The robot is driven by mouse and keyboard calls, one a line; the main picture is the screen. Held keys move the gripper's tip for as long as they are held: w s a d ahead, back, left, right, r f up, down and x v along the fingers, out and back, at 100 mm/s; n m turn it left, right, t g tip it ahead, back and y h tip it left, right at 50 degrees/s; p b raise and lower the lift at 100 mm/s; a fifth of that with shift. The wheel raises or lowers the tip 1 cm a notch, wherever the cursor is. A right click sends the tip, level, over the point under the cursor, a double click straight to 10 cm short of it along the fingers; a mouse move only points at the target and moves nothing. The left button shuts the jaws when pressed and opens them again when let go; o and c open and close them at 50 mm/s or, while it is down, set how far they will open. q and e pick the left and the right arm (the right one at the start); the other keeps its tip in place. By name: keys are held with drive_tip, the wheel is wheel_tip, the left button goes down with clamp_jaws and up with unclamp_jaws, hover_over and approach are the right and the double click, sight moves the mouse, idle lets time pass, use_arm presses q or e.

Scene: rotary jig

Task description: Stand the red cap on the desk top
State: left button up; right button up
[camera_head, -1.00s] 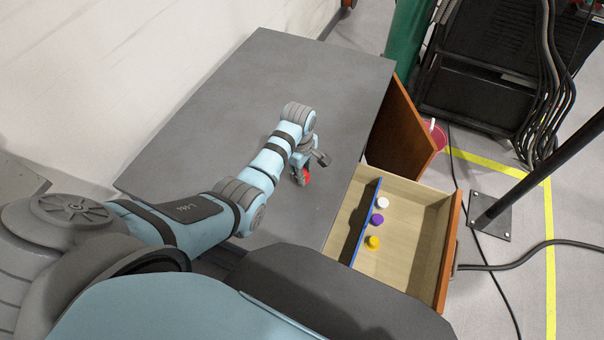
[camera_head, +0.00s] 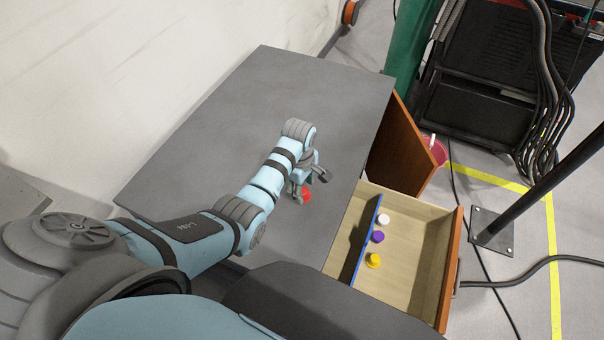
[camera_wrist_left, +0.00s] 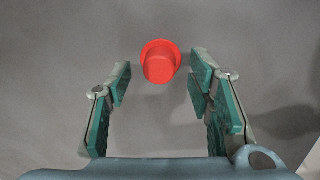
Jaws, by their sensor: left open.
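The red cap (camera_head: 306,195) is on the grey desk top (camera_head: 235,130), near its right edge and above the open drawer. In the left wrist view the red cap (camera_wrist_left: 160,64) appears to stand upright, its wider rim down on the surface. My left gripper (camera_head: 301,190) is just over it in the head view. In the left wrist view my left gripper (camera_wrist_left: 160,82) is open, with a finger on each side of the cap and a gap on both sides. The cap lies level with the fingertips and is not gripped. My right gripper is not in view.
The open drawer (camera_head: 415,284) holds a white cap (camera_head: 383,219), a purple cap (camera_head: 377,236) and a yellow cap (camera_head: 373,261) beside a blue divider (camera_head: 366,240). A brown door (camera_head: 402,150) stands open at the desk's right. The rest of the desk top is clear.

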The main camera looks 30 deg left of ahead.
use_arm(q)
wheel_tip(320, 180, up, 11)
drive_tip(key=p, duration=0.2)
drive_tip(key=shift+s+f+p, duration=0.2)
drive_tip(key=shift+s+p, duration=0.1)
drive_tip(key=shift+s, duration=0.05)
drive_tip(key=shift+s+a+f, duration=0.1)
